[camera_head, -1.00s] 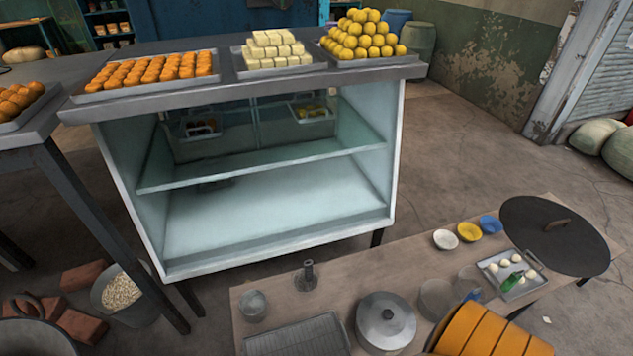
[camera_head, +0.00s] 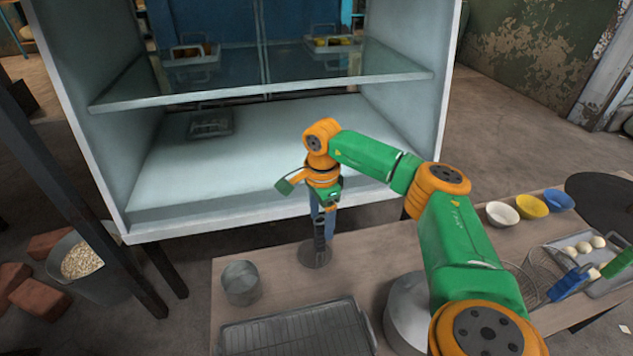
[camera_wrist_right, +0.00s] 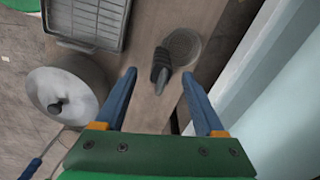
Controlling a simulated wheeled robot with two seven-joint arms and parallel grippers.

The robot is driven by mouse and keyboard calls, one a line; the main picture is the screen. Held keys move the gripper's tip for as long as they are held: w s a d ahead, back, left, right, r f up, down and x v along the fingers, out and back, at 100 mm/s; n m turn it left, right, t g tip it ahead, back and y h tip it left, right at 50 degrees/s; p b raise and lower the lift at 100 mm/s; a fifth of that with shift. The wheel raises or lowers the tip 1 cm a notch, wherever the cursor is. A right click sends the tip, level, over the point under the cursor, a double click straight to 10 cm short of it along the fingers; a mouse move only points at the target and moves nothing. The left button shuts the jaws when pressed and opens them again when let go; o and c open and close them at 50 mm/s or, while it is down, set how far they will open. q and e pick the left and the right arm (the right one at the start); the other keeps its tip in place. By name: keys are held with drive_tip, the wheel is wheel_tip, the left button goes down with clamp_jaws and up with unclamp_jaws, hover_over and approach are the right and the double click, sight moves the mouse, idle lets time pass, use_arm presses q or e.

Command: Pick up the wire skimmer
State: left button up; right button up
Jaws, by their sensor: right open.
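The wire skimmer, a round wire mesh with a blue handle (camera_head: 570,284), lies at the right of the low table, partly behind my right arm. Its blue handle (camera_wrist_right: 34,165) shows at the lower left of the right wrist view, with the mesh hidden. My right gripper (camera_head: 321,228) points down near the middle of the table, well left of the skimmer. In the right wrist view the gripper (camera_wrist_right: 158,74) is open, with its blue fingers wide apart. A dark upright handle (camera_wrist_right: 160,63) appears between the fingertips; I cannot tell whether they touch it. My left gripper is not in view.
A metal cup (camera_head: 242,283), a wire-rack tray (camera_head: 290,335) and a lidded pot (camera_wrist_right: 65,95) stand on the table. White, yellow and blue bowls (camera_head: 531,207) and a tray (camera_head: 600,283) are at the right. The glass display cabinet (camera_head: 130,222) stands behind.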

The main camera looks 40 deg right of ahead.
wheel_tip(320, 180, down, 4)
drive_tip(key=shift+r+b, duration=0.25)
drive_tip(key=shift+b, duration=0.05)
clamp_jaws()
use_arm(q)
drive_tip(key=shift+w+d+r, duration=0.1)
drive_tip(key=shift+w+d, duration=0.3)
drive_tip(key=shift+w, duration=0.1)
